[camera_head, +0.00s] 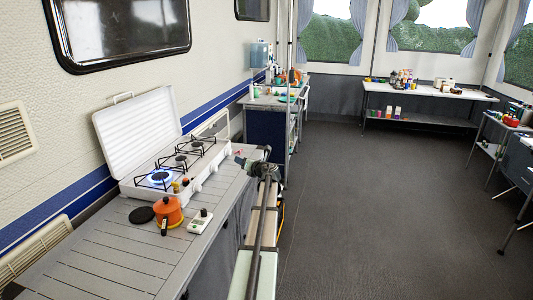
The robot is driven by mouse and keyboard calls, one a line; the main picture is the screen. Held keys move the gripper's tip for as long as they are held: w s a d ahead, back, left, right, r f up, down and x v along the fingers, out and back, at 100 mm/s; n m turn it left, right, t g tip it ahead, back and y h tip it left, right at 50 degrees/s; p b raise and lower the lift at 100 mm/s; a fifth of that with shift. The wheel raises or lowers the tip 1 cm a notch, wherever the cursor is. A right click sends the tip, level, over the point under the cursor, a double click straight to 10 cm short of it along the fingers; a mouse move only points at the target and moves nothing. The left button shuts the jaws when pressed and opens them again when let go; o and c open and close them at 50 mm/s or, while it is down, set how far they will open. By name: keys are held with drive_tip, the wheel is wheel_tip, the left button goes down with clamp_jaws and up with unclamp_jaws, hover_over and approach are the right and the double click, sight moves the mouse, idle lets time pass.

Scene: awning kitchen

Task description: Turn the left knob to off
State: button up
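A white camping stove (140,190) with a raised lid (140,130) sits on the grey slatted counter. It has three burners in a row. The left burner (159,178) shows a blue flame. Small knobs seem to lie along the stove's front edge; the left knob is too small to make out clearly. Dark and orange small items near the stove's front left corner may partly hide it.
An orange pot (168,212) stands on the counter (110,255) in front of the stove's left end. A black round lid (141,215) lies left of it, and a white device (200,221) right of it. Open floor (390,220) extends to the right.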

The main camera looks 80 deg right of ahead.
drive_tip(key=s+d+r+m+g+h, duration=0.3)
drive_tip(key=s+d+m+g+h, duration=0.2)
drive_tip(key=s+m, duration=0.3)
drive_tip(key=shift+s+d+r+m+g+h, duration=0.2)
drive_tip(key=shift+d+m+g+h, duration=0.35)
drive_tip(key=shift+m, duration=1.55)
drive_tip(key=shift+a+h, duration=0.15)
drive_tip(key=shift+h, duration=0.1)
drive_tip(key=n+t+y, duration=0.8)
drive_tip(key=n+y, duration=0.9)
drive_tip(key=n, duration=0.9)
approach(201, 188)
drive_tip(key=shift+g, duration=0.25)
drive_tip(key=v, duration=0.5)
drive_tip(key=shift+s+r, duration=0.1)
drive_tip(key=shift+r, duration=0.05)
drive_tip(key=shift+w, duration=0.25)
drive_tip(key=x, duration=1.3)
drive_tip(key=shift+w+a, duration=0.1)
drive_tip(key=shift+w, duration=0.05)
